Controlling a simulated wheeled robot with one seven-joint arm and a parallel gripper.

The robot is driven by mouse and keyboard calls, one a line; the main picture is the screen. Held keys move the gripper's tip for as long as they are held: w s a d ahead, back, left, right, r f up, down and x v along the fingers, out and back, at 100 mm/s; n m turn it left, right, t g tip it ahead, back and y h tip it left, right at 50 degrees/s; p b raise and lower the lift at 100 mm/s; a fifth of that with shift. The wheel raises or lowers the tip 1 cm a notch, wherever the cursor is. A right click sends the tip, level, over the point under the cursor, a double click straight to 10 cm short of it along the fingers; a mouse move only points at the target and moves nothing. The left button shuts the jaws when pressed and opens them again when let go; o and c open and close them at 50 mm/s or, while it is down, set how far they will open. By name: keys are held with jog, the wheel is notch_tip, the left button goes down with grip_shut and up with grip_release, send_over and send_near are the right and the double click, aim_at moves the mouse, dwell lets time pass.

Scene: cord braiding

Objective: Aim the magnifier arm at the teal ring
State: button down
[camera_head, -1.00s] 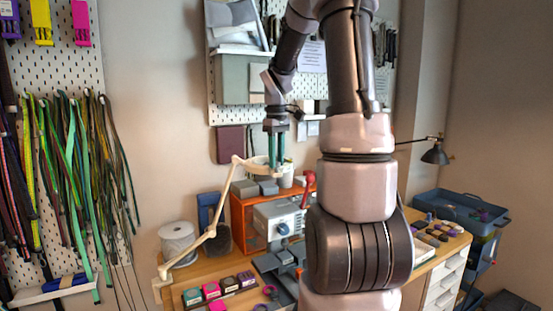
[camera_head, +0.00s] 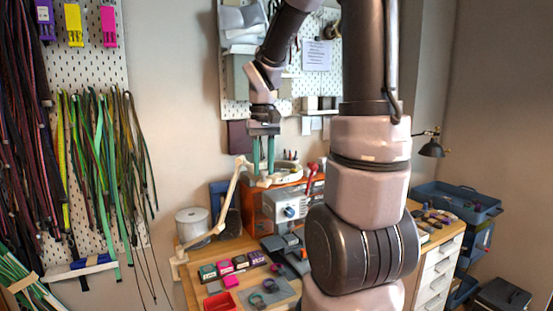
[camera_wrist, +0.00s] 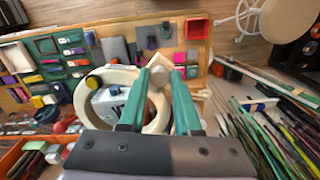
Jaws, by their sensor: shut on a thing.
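The magnifier arm (camera_head: 222,222) is a beige jointed arm fixed at the bench's left edge, bent up to a ring-shaped head. My gripper (camera_head: 264,172) has teal fingers and is shut on the magnifier at its head, above the bench. In the wrist view, the pale magnifier ring (camera_wrist: 92,108) lies beside and partly behind the fingers (camera_wrist: 158,100). A small teal ring (camera_head: 256,300) seems to lie on the grey mat (camera_head: 283,292) at the bench front, below the head.
An orange shelf box (camera_head: 252,207) and a grey machine (camera_head: 287,205) stand behind. A white spool (camera_head: 192,224) is at the left. Colored blocks (camera_head: 226,266) and a red tray (camera_head: 219,302) are at the front. Cords hang on the left wall panel.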

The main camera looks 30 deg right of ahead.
jog(key=s+a+m, duration=0.3)
jog(key=s+a, duration=0.2)
jog(key=a, duration=0.7)
jog(key=shift+s+m, duration=0.15)
jog(key=shift+m, duration=0.15)
jog(key=shift+a, duration=0.1)
jog(key=c, duration=0.6)
grip_release()
notch_tip(320, 180, up, 11)
jog(key=shift+f, duration=0.1)
